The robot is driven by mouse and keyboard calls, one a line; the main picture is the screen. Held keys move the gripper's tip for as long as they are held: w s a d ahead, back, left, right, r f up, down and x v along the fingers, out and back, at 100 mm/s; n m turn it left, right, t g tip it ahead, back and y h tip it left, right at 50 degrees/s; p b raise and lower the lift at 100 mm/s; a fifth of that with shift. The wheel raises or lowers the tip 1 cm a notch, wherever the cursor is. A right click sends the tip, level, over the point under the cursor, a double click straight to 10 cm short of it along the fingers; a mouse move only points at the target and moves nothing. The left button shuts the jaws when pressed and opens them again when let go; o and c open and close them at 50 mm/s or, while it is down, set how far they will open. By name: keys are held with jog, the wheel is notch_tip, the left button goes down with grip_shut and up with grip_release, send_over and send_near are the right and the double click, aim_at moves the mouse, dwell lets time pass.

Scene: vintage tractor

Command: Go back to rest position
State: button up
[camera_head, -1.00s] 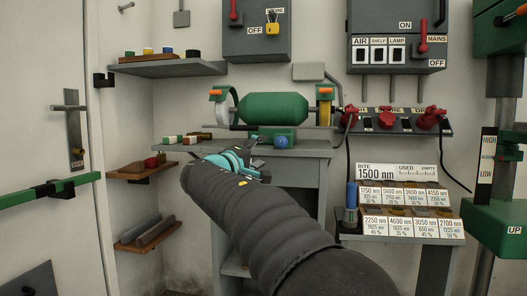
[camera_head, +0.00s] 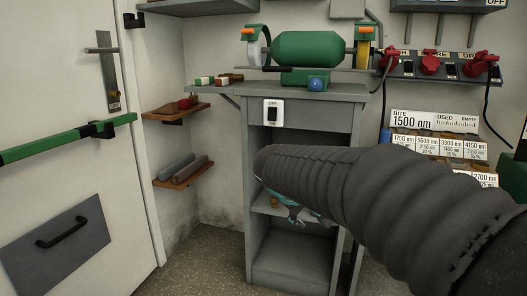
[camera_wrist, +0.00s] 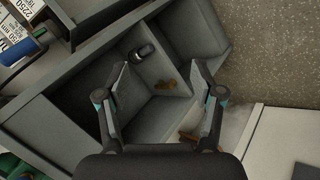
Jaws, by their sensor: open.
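My gripper (camera_head: 296,217) is mostly hidden behind my dark ribbed arm in the head view. Only some teal parts show, low in front of the open grey cabinet (camera_head: 256,240). In the wrist view my gripper (camera_wrist: 163,92) has its two fingers wide apart with nothing between them.
A green grinder (camera_head: 305,48) stands on the cabinet top, above an off/on switch (camera_head: 273,113). Wall shelves (camera_head: 183,174) are at left, beside a white door with a green bar (camera_head: 68,138). A labelled rack (camera_head: 437,146) is at right. Speckled floor (camera_head: 205,262) is clear at lower left.

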jog(key=s+d+f+m+g+y+p, duration=0.1)
jog(key=s+f+m+y+p, duration=0.1)
jog(key=s, duration=0.9)
jog(key=s+d+f+m+g+y+p, duration=0.1)
jog(key=s+m+y+p, duration=0.15)
jog(key=s, duration=0.85)
jog(key=s+d+r+m+t+p, duration=0.1)
jog(key=s+d+r+m+p, duration=0.1)
jog(key=s, duration=0.3)
jog(key=shift+s+d+r, duration=0.3)
jog(key=shift+s+r, duration=0.05)
jog(key=shift+r, duration=0.35)
